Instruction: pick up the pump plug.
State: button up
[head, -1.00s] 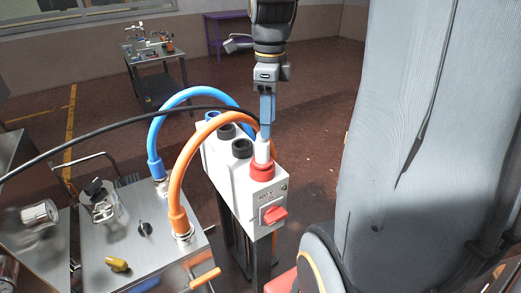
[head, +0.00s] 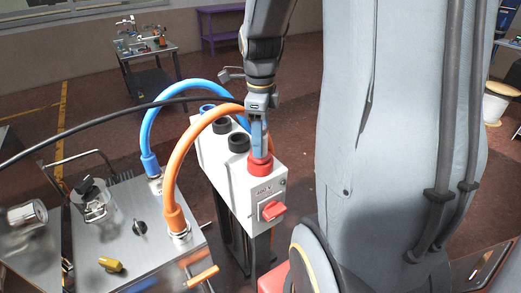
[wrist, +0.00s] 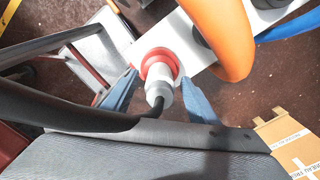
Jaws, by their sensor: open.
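The pump plug (wrist: 158,90), pale grey-white with a black cable, stands in a red socket (head: 260,167) at the near end of a white outlet box (head: 228,178). In the wrist view the red socket ring (wrist: 160,62) shows just beyond the plug. My gripper (head: 258,150) is down over the plug; its blue fingers cover most of it in the head view. In the wrist view my gripper (wrist: 158,80) is open, with one finger on each side of the plug and a visible gap on both sides.
Orange (head: 175,160) and blue (head: 150,130) hoses arch close to the left of my gripper. The plug's black cable (head: 100,123) runs off left. A red switch (head: 271,210) sits on the box front. A metal pump cart (head: 140,255) stands left. A cardboard box (wrist: 285,135) lies at lower right in the wrist view.

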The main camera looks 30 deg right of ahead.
jog(key=shift+f, duration=0.5)
jog(key=c, duration=1.3)
jog(key=shift+r, duration=0.15)
